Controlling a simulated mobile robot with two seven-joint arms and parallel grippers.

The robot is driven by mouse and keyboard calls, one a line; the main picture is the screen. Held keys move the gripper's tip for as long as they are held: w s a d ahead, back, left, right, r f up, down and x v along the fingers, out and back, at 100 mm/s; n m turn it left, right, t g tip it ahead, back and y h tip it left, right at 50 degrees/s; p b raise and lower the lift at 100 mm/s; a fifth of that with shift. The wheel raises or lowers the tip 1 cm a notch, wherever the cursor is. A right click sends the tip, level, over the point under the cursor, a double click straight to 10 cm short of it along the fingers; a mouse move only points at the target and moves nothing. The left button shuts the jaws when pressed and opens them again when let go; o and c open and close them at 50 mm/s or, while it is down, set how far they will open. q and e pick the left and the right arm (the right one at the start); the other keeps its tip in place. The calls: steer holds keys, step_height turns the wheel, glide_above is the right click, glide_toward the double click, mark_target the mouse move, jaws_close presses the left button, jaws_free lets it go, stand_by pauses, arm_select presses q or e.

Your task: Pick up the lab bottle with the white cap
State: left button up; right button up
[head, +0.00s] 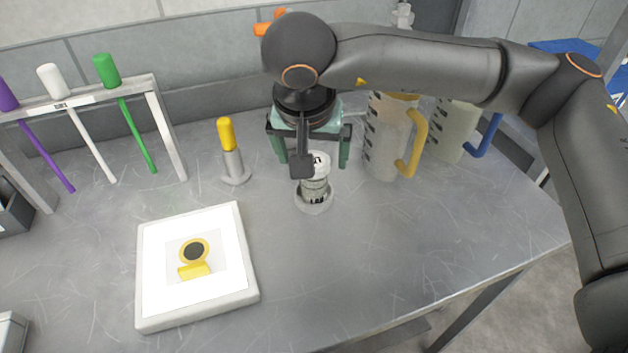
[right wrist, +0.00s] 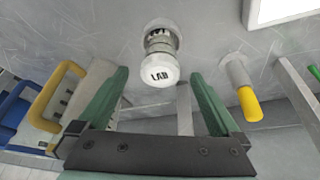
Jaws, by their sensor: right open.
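The lab bottle with the white cap (head: 315,190) stands upright on the metal table in the head view, its upper part partly covered by my wrist. In the right wrist view the white cap (right wrist: 159,70), marked LAB, shows between and beyond the two green fingers. I cannot tell how far the fingertips are from the bottle. My left gripper is not in view.
A jug with a yellow handle (head: 390,140) and one with a blue handle (head: 455,130) stand to the right. A white panel with a yellow picture (head: 150,300) lies in front. A rack (head: 165,125) holds coloured tools at left.

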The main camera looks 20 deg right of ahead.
mark_target(314, 181)
steer(key=shift+x, duration=3)
steer(key=c, duration=1.4)
